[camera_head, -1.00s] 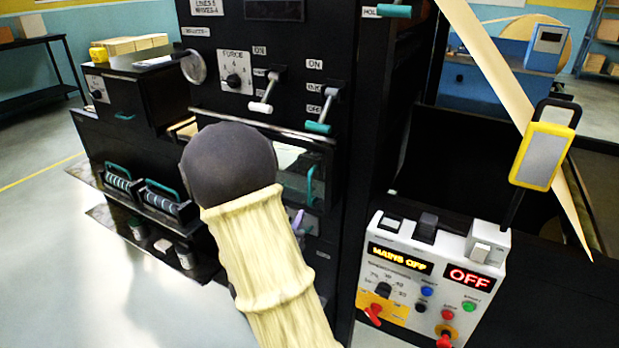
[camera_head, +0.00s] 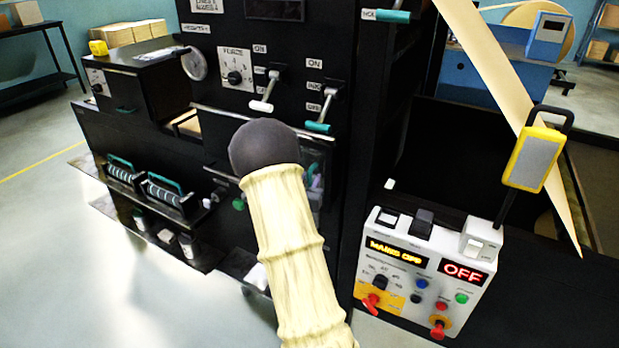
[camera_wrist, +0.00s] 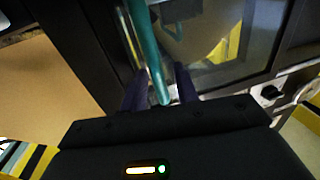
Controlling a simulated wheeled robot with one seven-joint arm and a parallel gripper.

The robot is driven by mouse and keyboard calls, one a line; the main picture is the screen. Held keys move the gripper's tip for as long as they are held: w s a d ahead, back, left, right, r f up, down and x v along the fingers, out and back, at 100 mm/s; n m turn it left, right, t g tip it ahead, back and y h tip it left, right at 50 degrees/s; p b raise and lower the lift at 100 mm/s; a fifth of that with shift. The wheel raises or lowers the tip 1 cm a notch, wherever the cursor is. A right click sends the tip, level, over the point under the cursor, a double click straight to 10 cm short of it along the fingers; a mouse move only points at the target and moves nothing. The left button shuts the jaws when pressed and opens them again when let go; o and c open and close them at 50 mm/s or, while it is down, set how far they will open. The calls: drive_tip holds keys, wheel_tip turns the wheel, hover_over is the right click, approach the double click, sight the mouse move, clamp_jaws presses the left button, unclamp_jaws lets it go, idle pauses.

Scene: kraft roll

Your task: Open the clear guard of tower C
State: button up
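The clear guard of tower C (camera_head: 318,178) shows in part on the black machine's front, right of my arm. It looks like a window in a dark frame. In the wrist view the clear pane (camera_wrist: 215,45) fills the upper middle, with a teal bar handle (camera_wrist: 150,50) at its left side. My gripper (camera_wrist: 160,85) has one dark finger on each side of this handle. Whether the fingers press on it is unclear. In the head view my pale-sleeved arm hides most of the gripper and much of the guard.
Two levers (camera_head: 264,98) sit above the guard. A control box (camera_head: 425,268) reading MAINS OFF and OFF stands at the right. A yellow-framed plate (camera_head: 533,158) rises behind it. Rollers with teal handles (camera_head: 165,190) sit at the left. Pale floor is free at the left.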

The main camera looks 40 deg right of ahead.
drive_tip(key=shift+d, duration=0.1)
clamp_jaws()
drive_tip(key=shift+w, duration=0.2)
